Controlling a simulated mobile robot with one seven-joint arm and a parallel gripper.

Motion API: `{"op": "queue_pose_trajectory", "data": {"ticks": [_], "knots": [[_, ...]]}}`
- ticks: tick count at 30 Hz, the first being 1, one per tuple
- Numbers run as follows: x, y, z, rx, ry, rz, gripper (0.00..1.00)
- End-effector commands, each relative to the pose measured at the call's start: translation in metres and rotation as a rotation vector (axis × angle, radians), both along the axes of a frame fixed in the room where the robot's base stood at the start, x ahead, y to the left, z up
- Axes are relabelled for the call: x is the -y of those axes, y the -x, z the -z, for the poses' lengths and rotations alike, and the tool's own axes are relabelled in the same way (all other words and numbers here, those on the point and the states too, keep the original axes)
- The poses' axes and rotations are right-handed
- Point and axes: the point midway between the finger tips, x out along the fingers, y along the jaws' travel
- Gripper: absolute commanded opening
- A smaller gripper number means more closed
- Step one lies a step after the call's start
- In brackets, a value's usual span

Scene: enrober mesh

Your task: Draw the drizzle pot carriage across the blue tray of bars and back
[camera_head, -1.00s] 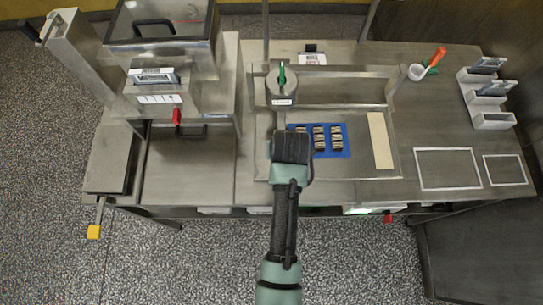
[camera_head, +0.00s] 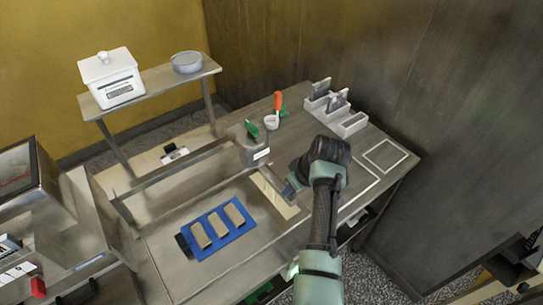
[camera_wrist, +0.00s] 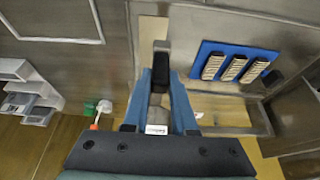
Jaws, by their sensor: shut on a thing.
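The drizzle pot carriage (camera_head: 252,148) is a grey pot with a green lever and a white label. It stands at the rail's right end, beyond the blue tray. The blue tray (camera_head: 239,240) lies to its lower left with three bars (camera_head: 220,226). In the wrist view the bars (camera_wrist: 233,69) show pale crosswise stripes. My gripper (camera_head: 288,190) is beside the carriage, over the pale strip's right side. In the wrist view my gripper (camera_wrist: 162,76) is shut on a dark handle (camera_wrist: 160,62). The pot (camera_wrist: 156,116) shows between the fingers; the handle's join to it is hidden.
A pale strip (camera_head: 273,193) lies right of the tray.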

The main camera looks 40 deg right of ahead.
Motion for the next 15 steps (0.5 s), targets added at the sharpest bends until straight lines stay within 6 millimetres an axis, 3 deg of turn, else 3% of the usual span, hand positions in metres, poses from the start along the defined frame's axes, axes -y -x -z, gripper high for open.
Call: {"op": "queue_pose_trajectory", "data": {"ticks": [4,15], "knots": [[0.015,-0.001,0.001,0.004,0.001,0.003,0.0],[0.021,-0.001,-0.001,0.004,0.005,0.002,0.0]]}}
